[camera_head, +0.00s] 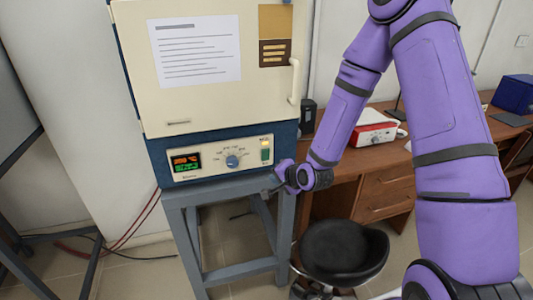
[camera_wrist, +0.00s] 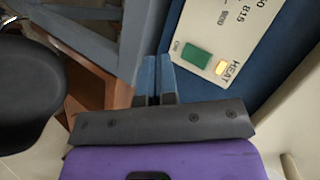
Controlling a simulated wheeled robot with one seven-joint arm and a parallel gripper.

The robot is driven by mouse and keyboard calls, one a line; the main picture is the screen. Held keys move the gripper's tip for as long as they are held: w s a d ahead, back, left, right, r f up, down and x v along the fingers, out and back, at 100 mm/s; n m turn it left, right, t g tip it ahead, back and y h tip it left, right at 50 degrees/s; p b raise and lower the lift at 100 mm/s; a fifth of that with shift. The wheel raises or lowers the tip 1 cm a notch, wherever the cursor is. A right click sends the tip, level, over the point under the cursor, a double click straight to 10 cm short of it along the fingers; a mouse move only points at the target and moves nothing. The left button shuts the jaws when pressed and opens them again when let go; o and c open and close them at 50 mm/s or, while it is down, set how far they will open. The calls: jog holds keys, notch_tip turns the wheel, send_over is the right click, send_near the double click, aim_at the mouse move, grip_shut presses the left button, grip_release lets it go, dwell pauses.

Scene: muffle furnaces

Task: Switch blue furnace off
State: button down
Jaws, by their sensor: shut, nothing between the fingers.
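The blue furnace (camera_head: 222,137) has a blue body and a cream door, and stands on a grey metal stand. Its control panel holds a lit red and green display (camera_head: 186,161), a round blue knob (camera_head: 232,161) and a green switch (camera_head: 265,155) at the right end. The green switch (camera_wrist: 195,54) and the lit yellow HEAT lamp (camera_wrist: 221,68) show close up in the wrist view. My gripper (camera_head: 270,187) is at the panel's lower right corner, below the switch. In the wrist view my gripper (camera_wrist: 156,62) has its fingers together and empty, beside the switch and apart from it.
The grey stand (camera_head: 230,269) is below the furnace. A black stool (camera_head: 342,250) stands in front of a wooden desk (camera_head: 385,180). A red and white device (camera_head: 374,132) and a blue box (camera_head: 514,93) are on the desk. The furnace door handle (camera_head: 294,82) sticks out above the panel.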

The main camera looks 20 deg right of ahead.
send_near(268, 157)
jog(key=shift+w+a+f, duration=0.8)
jog(key=shift+a, duration=0.25)
jog(key=shift+w+a+f, duration=0.75)
jog(key=shift+w+a, duration=0.05)
jog(key=shift+a, duration=0.3)
jog(key=shift+w, duration=0.1)
dwell(0.5)
jog(key=shift+w, duration=0.3)
jog(key=shift+w+r, duration=0.1)
jog(key=shift+w, duration=0.2)
dwell(0.7)
jog(key=shift+s, duration=0.15)
jog(key=shift+s, duration=0.6)
jog(key=shift+s+f, duration=0.2)
jog(key=shift+s, duration=1.05)
jog(key=shift+s+f, duration=0.2)
jog(key=shift+s, duration=1.05)
